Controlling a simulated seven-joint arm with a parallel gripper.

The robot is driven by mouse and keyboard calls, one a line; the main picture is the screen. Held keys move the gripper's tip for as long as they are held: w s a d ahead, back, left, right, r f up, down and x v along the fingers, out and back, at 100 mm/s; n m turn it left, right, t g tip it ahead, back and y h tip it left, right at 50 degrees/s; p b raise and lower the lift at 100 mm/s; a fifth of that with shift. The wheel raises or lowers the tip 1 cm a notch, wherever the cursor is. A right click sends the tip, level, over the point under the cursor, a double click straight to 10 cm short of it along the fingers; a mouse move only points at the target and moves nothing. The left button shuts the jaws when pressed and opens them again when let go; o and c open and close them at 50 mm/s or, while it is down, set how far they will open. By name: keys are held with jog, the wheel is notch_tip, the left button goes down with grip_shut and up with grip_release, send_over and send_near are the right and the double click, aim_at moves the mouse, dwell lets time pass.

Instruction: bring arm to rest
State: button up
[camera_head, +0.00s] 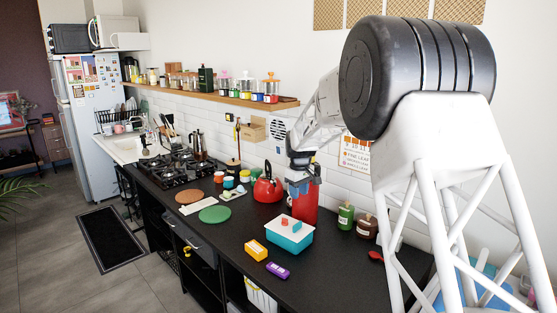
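My gripper (301,187) hangs at the end of my white arm, pointing down over the right part of the black counter (225,240). It overlaps a tall red canister (305,207) in the picture; I cannot tell whether they touch. Its fingers are small and partly lost against the red, so whether they are open or shut does not show. No held thing can be made out.
A white-and-teal box (289,236), a red kettle (267,187), and green and brown bottles (346,214) stand near my gripper. Yellow and purple packs (277,270) lie by the front edge. A gas hob (180,170) is farther left; a shelf (235,99) with jars runs above.

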jog(key=s+d+r+m, duration=0.1)
jog(key=s+d+r, duration=0.25)
jog(key=s, duration=0.65)
jog(key=s+d+r+m+t, duration=0.15)
jog(key=s+r, duration=0.25)
jog(key=s, duration=0.6)
jog(key=s+d+r+m, duration=0.2)
jog(key=s+d+r, duration=0.15)
jog(key=s, duration=0.65)
jog(key=s+d+f+m, duration=0.1)
jog(key=s+f+m, duration=0.1)
jog(key=s, duration=1.3)
jog(key=s+d+f+m, duration=0.1)
jog(key=s+f, duration=0.2)
jog(key=s, duration=1.1)
jog(key=shift+s+d+m+t, duration=0.35)
jog(key=shift+s, duration=0.05)
